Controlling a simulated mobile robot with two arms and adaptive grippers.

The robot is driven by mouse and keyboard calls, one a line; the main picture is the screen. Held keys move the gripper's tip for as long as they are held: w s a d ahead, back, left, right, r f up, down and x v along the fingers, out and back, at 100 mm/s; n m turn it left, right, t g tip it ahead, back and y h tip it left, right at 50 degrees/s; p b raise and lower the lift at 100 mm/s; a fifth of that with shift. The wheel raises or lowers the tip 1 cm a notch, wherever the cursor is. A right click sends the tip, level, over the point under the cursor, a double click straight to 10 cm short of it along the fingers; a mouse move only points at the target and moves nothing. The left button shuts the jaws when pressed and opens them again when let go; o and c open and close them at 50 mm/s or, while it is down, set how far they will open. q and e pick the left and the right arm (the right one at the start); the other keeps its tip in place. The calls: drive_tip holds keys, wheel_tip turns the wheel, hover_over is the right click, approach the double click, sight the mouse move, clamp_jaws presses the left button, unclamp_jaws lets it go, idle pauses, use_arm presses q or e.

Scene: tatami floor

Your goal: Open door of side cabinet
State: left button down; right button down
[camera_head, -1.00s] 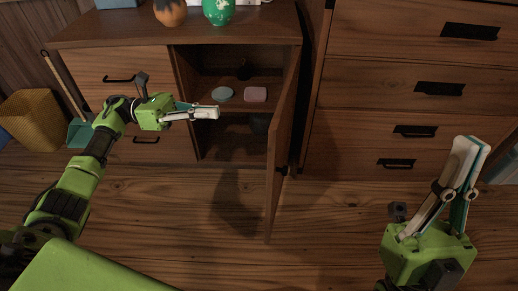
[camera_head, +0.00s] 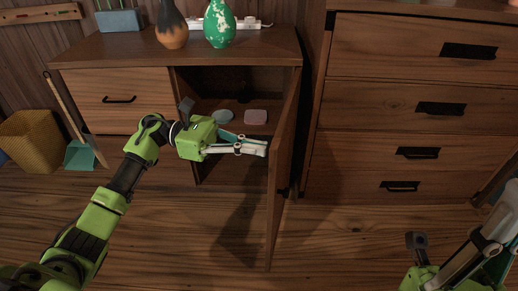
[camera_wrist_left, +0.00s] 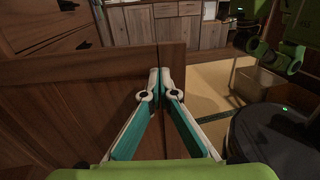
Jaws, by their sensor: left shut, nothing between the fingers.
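The side cabinet (camera_head: 120,52) stands against the wall at the left. Its door (camera_head: 283,165) is swung wide open and sticks out towards me, hinged on the right, with a dark handle on its outer side. My left gripper (camera_head: 266,148) is shut and empty in front of the opening, its fingertips at the inner face of the door. In the left wrist view the door (camera_wrist_left: 90,110) fills the middle, and the closed fingertips (camera_wrist_left: 160,72) are close to its panel; whether they touch I cannot tell. My right gripper (camera_head: 508,205) is partly cut off at the lower right.
Inside the cabinet are a round greenish item (camera_head: 222,116) and a pink item (camera_head: 256,117). A green vase (camera_head: 219,25) and an orange-black vase (camera_head: 171,27) stand on top. A tall chest of drawers (camera_head: 410,110) is at the right. A yellow basket (camera_head: 30,141) stands left.

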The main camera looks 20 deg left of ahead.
use_arm(q)
drive_tip(key=shift+d, duration=0.5)
